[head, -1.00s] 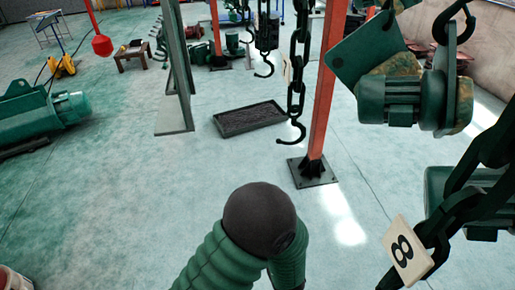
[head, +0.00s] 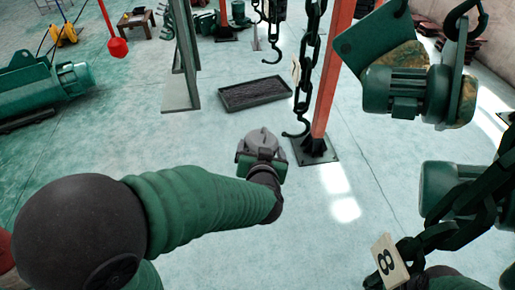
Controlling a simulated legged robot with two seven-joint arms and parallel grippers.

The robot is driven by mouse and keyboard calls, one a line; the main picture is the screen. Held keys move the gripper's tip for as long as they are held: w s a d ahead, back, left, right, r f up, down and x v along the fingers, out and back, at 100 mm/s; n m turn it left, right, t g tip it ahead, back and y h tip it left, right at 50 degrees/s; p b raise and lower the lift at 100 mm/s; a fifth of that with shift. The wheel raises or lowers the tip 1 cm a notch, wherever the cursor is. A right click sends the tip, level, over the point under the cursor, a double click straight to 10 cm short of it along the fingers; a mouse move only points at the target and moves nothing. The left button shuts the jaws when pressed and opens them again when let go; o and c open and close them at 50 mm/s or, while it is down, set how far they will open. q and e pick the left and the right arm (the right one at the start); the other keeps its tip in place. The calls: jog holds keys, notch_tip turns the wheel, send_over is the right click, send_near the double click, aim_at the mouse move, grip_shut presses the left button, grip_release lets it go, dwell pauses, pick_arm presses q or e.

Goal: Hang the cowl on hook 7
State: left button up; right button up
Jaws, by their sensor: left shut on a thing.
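My left gripper (head: 262,164) is in the middle of the head view, at the end of my green-sleeved arm. It is shut on a grey, rounded part, which looks like the cowl (head: 263,140), and holds it up in the air; the fingertips are mostly hidden. A dark hook (head: 297,130) hangs empty on a chain, up and to the right of the cowl. A pale tag on that chain is edge-on, so its number cannot be read. My right gripper is not in view.
A tag reading 8 (head: 389,262) is on a heavy chain at the lower right. A green motor (head: 406,90) hangs at the upper right. An orange post (head: 330,75) stands behind the empty hook. A black tray (head: 254,93) lies on the floor. Another empty hook (head: 272,54) hangs farther back.

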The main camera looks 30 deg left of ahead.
pick_arm(q)
jog(key=shift+r, duration=0.1)
jog(key=shift+d, duration=0.1)
jog(key=shift+w+d+p, duration=0.1)
jog(key=shift+w+p, duration=0.1)
jog(key=shift+p, duration=0.1)
jog(key=shift+w+d+f, duration=0.1)
jog(key=shift+w+d, duration=0.25)
jog(key=shift+d, duration=0.2)
jog(key=shift+w+d+f, duration=0.1)
jog(key=shift+w+d, duration=0.25)
jog(key=shift+d, duration=0.2)
jog(key=w+d+f+b, duration=0.2)
jog(key=w+d+b, duration=0.1)
jog(key=d, duration=0.2)
jog(key=shift+w+n+b, duration=0.15)
jog(key=shift+n+b, duration=0.15)
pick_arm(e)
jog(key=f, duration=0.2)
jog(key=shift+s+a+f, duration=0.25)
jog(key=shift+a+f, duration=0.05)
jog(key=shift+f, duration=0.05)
pick_arm(q)
jog(key=shift+f, duration=0.1)
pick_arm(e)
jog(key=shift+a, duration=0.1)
